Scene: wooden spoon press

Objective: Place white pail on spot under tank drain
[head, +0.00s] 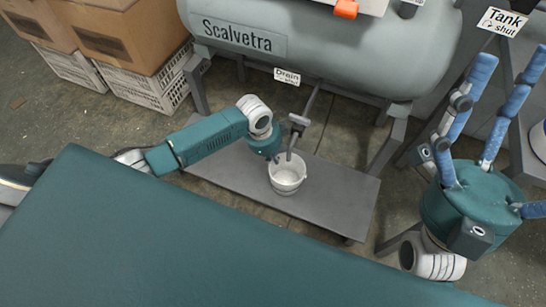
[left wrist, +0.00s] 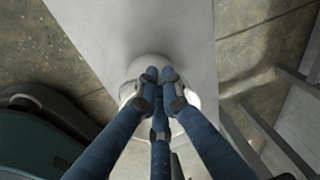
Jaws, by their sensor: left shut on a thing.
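The white pail (head: 287,183) is upright over the grey low platform (head: 230,170) beneath the tank (head: 330,45). The tank's drain pipe (head: 298,122) comes down just above and behind the pail. My left gripper (head: 277,157) is at the pail's upper rim, its fingers mostly hidden by the wrist. In the left wrist view its blue fingers (left wrist: 160,76) are closed together at the pail (left wrist: 131,89), which is largely covered by them. I cannot tell whether the pail's base touches the platform. No marked spot is visible. My right gripper (head: 500,125) is empty with its fingers spread.
A "Drain shut" tag (head: 287,76) hangs below the tank, and a "Tank shut" tag (head: 502,22) is at upper right. Cardboard boxes (head: 120,35) on white crates (head: 140,85) stand at left. Tank legs flank the platform. The platform's left part is bare.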

